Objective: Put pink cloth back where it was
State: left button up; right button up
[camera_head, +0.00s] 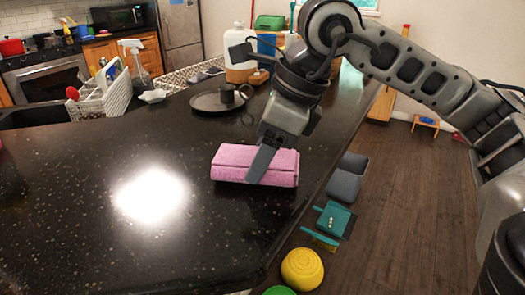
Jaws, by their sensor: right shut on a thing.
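The pink cloth (228,162) is folded into a thick bundle and rests on, or just above, the black speckled counter (110,235) near its right edge. My right gripper (264,164) comes down over the cloth from above and is shut on it. One finger shows in front of the cloth's near face; the other finger is hidden. My left gripper is not in view.
A dark plate (210,103) with a dark mug (228,94) stands behind the cloth. A white rack (105,100), a spray bottle (138,65) and the sink are at the back left. The counter's front left is clear.

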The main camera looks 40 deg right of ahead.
jog(key=shift+f, duration=0.25)
jog(key=shift+f+b, duration=0.25)
jog(key=shift+b, duration=0.05)
jog(key=o, duration=1.1)
jog(key=shift+r, duration=0.15)
jog(key=shift+r+p, duration=0.3)
jog(key=shift+r, duration=0.15)
jog(key=v, duration=1.1)
jog(key=shift+s+d+r+p, duration=0.1)
jog(key=shift+s+r+p, duration=0.05)
jog(key=shift+p, duration=0.15)
